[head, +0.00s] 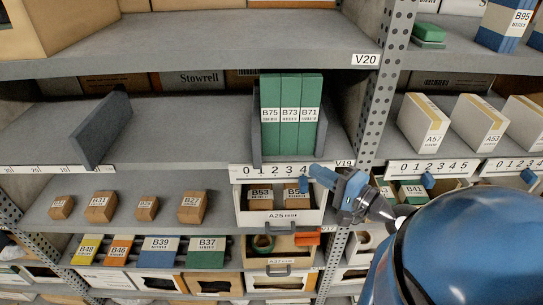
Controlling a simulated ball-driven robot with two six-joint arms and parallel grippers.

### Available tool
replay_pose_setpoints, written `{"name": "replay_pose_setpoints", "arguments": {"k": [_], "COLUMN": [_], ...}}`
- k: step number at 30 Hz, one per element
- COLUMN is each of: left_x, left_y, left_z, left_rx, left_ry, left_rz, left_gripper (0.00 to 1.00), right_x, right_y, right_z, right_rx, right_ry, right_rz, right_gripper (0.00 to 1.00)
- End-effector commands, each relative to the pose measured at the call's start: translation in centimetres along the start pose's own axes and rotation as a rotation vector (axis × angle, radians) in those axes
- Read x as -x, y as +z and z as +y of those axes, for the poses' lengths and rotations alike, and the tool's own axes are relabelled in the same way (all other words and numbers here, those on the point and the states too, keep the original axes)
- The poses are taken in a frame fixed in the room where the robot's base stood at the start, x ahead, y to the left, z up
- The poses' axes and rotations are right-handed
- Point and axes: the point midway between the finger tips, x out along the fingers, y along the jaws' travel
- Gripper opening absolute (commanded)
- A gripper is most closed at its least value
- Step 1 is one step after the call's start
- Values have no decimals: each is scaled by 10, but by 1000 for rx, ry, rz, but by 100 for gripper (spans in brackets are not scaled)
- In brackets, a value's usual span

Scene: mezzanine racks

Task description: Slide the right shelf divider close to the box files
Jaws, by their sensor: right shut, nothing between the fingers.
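Three green box files, B75 (271,115), B73 (290,115) and B71 (310,115), stand upright side by side on the middle shelf. A dark grey left divider (256,138) stands beside B75. The right shelf divider (322,142) is a dark grey plate to the right of B71; any gap between them is too small to judge. Below is a white scale strip (265,173) numbered 0 to 4, with a blue tab (303,184) near the 4. My right gripper (314,174) is shut and empty at the shelf front, close to the tab and the divider's lower front; contact is unclear. My left gripper is out of view.
Another grey divider (102,130) stands at the left, with bare shelf (180,130) between. A perforated post (383,95) rises on the right. Below the strip is a white drawer A25 (280,217) with small boxes. Shelf V20 (220,38) overhangs above.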

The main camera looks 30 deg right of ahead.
Motion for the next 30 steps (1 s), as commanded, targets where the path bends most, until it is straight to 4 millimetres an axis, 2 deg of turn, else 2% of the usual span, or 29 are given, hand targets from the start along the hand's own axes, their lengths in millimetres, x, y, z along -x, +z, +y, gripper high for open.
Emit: {"name": "replay_pose_setpoints", "arguments": {"k": [8,20,24,30], "left_x": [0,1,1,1], "left_y": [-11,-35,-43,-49], "left_z": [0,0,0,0], "left_rx": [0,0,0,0], "left_ry": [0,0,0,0], "left_rz": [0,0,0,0], "left_gripper": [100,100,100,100], "right_x": [-29,-102,-112,-122], "right_y": [1,2,16,26], "right_z": [-2,-3,-2,-1], "right_rx": [-1,1,0,0], "right_ry": [1,2,2,1], "right_rz": [-6,-5,-3,0], "right_gripper": [0,0,0,0]}}
